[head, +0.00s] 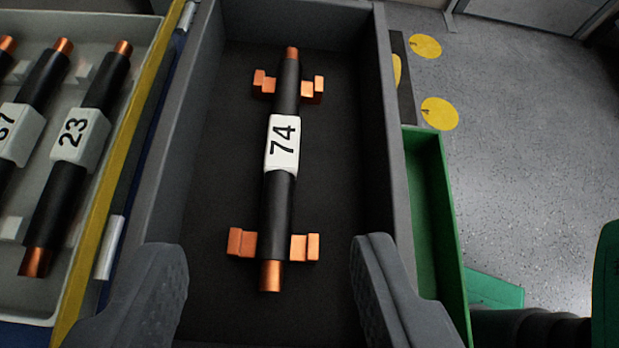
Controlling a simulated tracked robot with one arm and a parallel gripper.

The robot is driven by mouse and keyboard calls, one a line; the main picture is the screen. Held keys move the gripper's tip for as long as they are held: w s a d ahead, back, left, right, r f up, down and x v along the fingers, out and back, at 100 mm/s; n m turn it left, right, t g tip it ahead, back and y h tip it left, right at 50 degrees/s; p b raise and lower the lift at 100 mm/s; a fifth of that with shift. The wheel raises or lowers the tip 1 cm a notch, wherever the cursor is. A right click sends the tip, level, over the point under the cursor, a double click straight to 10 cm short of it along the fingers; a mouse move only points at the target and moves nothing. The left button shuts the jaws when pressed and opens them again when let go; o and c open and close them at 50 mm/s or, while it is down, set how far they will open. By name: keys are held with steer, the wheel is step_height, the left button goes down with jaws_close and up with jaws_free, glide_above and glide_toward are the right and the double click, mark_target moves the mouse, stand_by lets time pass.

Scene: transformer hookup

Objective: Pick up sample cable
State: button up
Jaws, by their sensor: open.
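The sample cable (278,200) is a black rod with copper ends and a white block marked 74 around its middle. It lies lengthwise in a dark open box (190,120), between two pairs of copper holders (242,242) near its far and near ends. My gripper (268,265) is open. Its two dark grey fingers stand apart to the left and right of the cable's near end, and nothing is between them in contact. Whether the fingertips are above or inside the box is hard to tell.
A pale tray (135,45) at the left holds several similar cables, including one marked 23 (80,140). A yellow and blue edge (125,145) runs beside it. A green bin (435,220) stands right of the box. Grey floor with yellow discs (439,113) lies further right.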

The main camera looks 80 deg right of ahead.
mark_target(279, 164)
steer(key=a+f+h, duration=0.1)
steer(key=f+m, duration=0.1)
steer(key=shift+s+a+f+h, duration=0.35)
steer(key=shift+a+h, duration=0.05)
steer(key=shift+d+f+m, duration=0.1)
steer(key=shift+f+m, duration=0.1)
steer(key=shift+m, duration=0.1)
steer(key=x, duration=1.2)
steer(key=shift+w+f, duration=0.2)
steer(key=shift+f, duration=0.3)
steer(key=shift+w+d+f+b, duration=0.1)
steer(key=shift+d+f+b, duration=0.1)
steer(key=shift+d+b, duration=0.15)
jaws_close()
